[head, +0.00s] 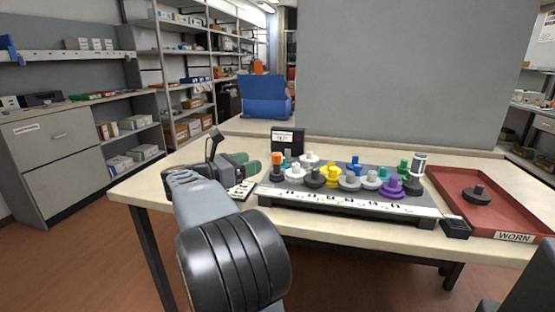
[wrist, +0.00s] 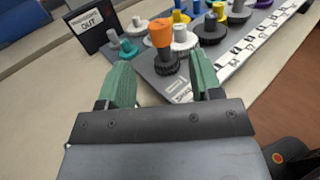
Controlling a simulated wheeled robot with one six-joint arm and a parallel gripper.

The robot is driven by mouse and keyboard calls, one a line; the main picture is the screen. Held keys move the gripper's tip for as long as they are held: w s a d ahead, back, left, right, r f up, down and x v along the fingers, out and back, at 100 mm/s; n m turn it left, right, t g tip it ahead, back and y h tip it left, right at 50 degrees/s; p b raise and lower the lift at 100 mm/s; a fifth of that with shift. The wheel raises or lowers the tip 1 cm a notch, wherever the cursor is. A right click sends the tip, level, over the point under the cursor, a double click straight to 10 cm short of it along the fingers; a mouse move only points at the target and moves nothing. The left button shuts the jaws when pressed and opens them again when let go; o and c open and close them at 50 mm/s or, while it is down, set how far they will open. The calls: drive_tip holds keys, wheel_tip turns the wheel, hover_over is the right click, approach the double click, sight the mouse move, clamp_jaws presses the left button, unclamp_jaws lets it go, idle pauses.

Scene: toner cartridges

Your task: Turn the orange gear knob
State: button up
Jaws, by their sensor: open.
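The orange gear knob (head: 277,160) stands upright on a dark gear base at the left end of the grey board. In the wrist view the orange knob (wrist: 162,33) is just beyond my fingertips, seen between the lines of the two fingers. My gripper (head: 246,164) is open, with green fingers, at the left of the board. In the wrist view my gripper (wrist: 160,66) shows its two fingers apart and nothing held. I cannot tell the exact gap to the knob.
Several grey, yellow, blue, purple and green gears crowd the board (head: 330,202) right of the orange one. A black sign marked OUT (head: 287,140) stands behind it. A red tray marked WORN (head: 495,208) holds a dark gear (head: 476,194) at right.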

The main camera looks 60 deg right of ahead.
sight(277, 154)
drive_tip(key=b+x, duration=0.1)
drive_tip(key=x, duration=0.9)
drive_tip(key=shift+d, duration=0.1)
drive_tip(key=shift+c, duration=0.2)
drive_tip(key=c, duration=0.9)
drive_tip(key=shift+f+n+t+b, duration=0.1)
drive_tip(key=shift+n+t+b, duration=0.2)
drive_tip(key=shift+t+b, duration=0.2)
drive_tip(key=shift+f+n+t+h+b, duration=0.1)
drive_tip(key=shift+n+t+h+b, duration=0.35)
drive_tip(key=shift+t+b, duration=0.35)
drive_tip(key=n+t+b, duration=0.2)
drive_tip(key=t+b, duration=0.1)
drive_tip(key=shift+n+t+h, duration=0.25)
drive_tip(key=shift+n+t, duration=0.1)
drive_tip(key=shift+t, duration=0.05)
drive_tip(key=n+t+y+b, duration=0.1)
drive_tip(key=n+t+b, duration=0.2)
drive_tip(key=t, duration=0.3)
drive_tip(key=shift+n+t, duration=0.4)
drive_tip(key=shift+n, duration=0.3)
drive_tip(key=shift+w+n+t+y+b, duration=0.1)
drive_tip(key=shift+n+t+y+b, duration=0.2)
drive_tip(key=shift+n+t+y, duration=0.65)
